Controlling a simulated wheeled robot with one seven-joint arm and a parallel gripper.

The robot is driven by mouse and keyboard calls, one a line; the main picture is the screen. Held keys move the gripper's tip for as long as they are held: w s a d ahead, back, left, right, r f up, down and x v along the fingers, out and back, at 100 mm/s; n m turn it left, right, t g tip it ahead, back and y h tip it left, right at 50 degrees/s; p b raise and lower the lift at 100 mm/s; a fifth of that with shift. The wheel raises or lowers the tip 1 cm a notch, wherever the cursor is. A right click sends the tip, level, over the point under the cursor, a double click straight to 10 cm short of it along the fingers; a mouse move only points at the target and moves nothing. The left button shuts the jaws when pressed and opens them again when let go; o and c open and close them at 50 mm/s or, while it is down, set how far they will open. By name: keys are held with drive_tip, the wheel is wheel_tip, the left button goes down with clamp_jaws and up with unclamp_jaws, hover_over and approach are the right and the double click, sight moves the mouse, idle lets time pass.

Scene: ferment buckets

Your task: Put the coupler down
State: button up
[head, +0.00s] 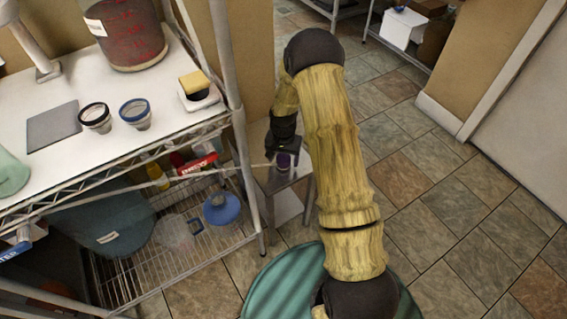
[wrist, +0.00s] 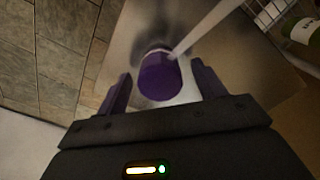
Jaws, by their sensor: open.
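The coupler, a purple rounded piece (wrist: 160,78) with a pale end, stands between the fingers of my gripper (wrist: 160,72) in the wrist view. The fingers are open, with a gap visible on each side of it. Beneath it is a small metal table (wrist: 245,62), and the coupler appears to rest on it. In the head view my gripper (head: 284,150) is low over this table (head: 287,183), with a bit of purple (head: 283,162) showing below it. The coupler's underside is hidden.
A pale rod or tube (wrist: 208,25) runs close by the coupler toward the upper right. A wire shelf rack (head: 150,150) stands left of the small table, holding a red-filled bucket (head: 128,38) and two small cups. Tiled floor (head: 440,190) is free on the right.

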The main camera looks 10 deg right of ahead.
sight(283, 157)
drive_tip(key=shift+f, duration=0.15)
drive_tip(key=shift+c, duration=0.4)
drive_tip(key=c, duration=1.2)
drive_tip(key=shift+o, duration=0.2)
wheel_tip(283, 157, up, 10)
drive_tip(key=shift+r+p, duration=0.1)
drive_tip(key=shift+p, duration=1.05)
